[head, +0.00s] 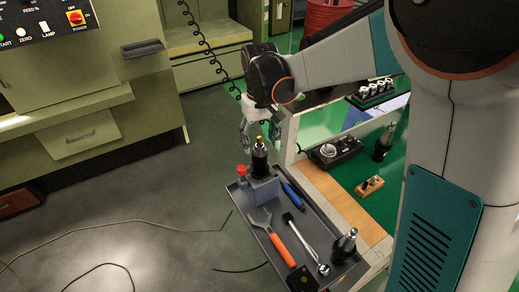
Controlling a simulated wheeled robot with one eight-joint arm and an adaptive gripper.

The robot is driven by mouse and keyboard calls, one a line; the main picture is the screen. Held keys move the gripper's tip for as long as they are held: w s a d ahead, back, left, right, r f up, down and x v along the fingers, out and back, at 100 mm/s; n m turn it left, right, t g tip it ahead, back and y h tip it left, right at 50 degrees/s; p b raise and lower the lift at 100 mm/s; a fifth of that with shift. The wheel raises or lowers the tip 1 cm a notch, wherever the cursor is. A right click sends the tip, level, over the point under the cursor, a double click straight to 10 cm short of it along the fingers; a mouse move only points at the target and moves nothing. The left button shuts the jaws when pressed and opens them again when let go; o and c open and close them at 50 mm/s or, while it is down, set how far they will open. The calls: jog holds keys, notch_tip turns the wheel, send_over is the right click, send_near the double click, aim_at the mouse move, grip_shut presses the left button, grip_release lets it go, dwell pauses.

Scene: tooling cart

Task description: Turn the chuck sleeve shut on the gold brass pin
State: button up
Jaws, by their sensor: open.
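A dark chuck (260,162) stands upright in a grey-blue block (263,188) on the cart's tray (318,217). The small gold brass pin (259,140) shows at the chuck's top. My gripper (259,132) points down over the chuck and pin, open, with its fingers at about the height of the pin. Whether a finger touches the pin or the sleeve cannot be told from this view. The edge between sleeve and chuck body is too small to make out.
The tray also holds a red-capped item (242,171), an orange-handled wrench (279,238), a blue tool (293,195), a metal-headed tool (308,243) and another dark holder (344,245). The bench (345,205) at right carries more tooling. Floor at left is open, with cables.

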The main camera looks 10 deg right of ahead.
notch_tip(320, 180, up, 6)
jog(key=shift+r, duration=0.1)
dwell(0.4)
jog(key=shift+s+d, duration=0.1)
jog(key=shift+s, duration=0.05)
jog(key=s+d+r+m+t+b, duration=0.1)
jog(key=s+d+t, duration=0.1)
jog(key=s+d, duration=0.3)
jog(key=s+d+r+t+b, duration=0.2)
jog(key=s, duration=0.5)
jog(key=s+d+f+t+b, duration=0.1)
jog(key=s+d+f, duration=0.1)
jog(key=s, duration=0.3)
jog(key=s+d+f+m+t+b, duration=0.1)
jog(key=s+d+f+t, duration=0.1)
jog(key=s, duration=0.3)
jog(key=shift+d+f+m, duration=0.3)
jog(key=shift+d+f, duration=0.05)
jog(key=shift+f, duration=0.5)
